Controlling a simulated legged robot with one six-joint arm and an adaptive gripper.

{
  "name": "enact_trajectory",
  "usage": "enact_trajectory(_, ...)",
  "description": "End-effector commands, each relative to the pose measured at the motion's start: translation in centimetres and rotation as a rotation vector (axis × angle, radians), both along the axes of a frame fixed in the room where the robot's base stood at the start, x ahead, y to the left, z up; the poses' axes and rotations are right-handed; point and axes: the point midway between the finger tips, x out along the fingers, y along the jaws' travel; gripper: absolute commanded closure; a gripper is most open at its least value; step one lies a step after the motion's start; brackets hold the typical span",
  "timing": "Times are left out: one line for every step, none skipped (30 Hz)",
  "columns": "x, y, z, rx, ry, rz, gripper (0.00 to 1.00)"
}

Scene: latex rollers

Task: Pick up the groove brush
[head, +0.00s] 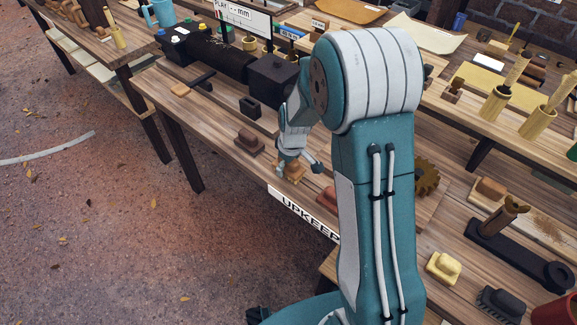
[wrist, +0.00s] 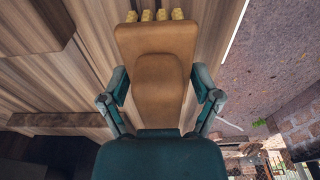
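The groove brush appears to be the tan wooden block (wrist: 155,40) with a raised, rounded grip and a row of pale yellow tufts at its far end. In the head view it is a small orange-brown block (head: 294,173) at the front edge of the workbench. My gripper (wrist: 160,82) has one finger on each side of it, with the fingertips close against its sides. My gripper (head: 297,166) is low over the bench front in the head view. Whether the fingers press on the block, and whether it rests on the wood, I cannot tell.
A dark brown block (head: 249,143) lies left of my gripper, and a reddish block (head: 328,198) lies to its right. A black machine (head: 228,58) stands behind. A wooden gear (head: 427,177) is right of my arm. The UPKEEP sign (head: 303,213) lines the front edge.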

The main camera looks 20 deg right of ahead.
Motion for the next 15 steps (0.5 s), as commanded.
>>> enact_trajectory(0.00, -0.01, 0.02, 0.000, 0.000, 0.000, 0.67)
enact_trajectory(0.00, -0.01, 0.01, 0.000, 0.000, 0.000, 0.80)
enact_trajectory(0.01, -0.01, 0.00, 0.000, 0.000, 0.000, 0.80)
enact_trajectory(0.02, 0.00, -0.02, -0.001, 0.001, 0.000, 0.80)
enact_trajectory(0.02, 0.00, -0.04, -0.001, 0.001, 0.000, 0.80)
enact_trajectory(0.02, -0.01, -0.03, -0.001, 0.001, 0.000, 0.81)
enact_trajectory(0.02, -0.01, -0.04, -0.001, 0.001, 0.000, 0.81)
enact_trajectory(0.02, -0.01, -0.05, -0.001, 0.001, 0.000, 0.81)
enact_trajectory(0.02, -0.01, -0.05, 0.000, 0.001, 0.000, 0.81)
enact_trajectory(0.00, -0.01, -0.06, 0.000, 0.001, 0.000, 0.81)
enact_trajectory(0.00, -0.01, -0.06, 0.000, 0.001, 0.000, 0.81)
enact_trajectory(0.00, -0.01, -0.03, 0.000, 0.001, 0.000, 0.81)
enact_trajectory(0.00, -0.01, 0.02, 0.000, 0.001, 0.000, 0.81)
enact_trajectory(0.01, -0.01, 0.12, 0.000, 0.001, 0.000, 0.81)
enact_trajectory(0.02, -0.01, 0.31, -0.001, 0.001, 0.000, 0.81)
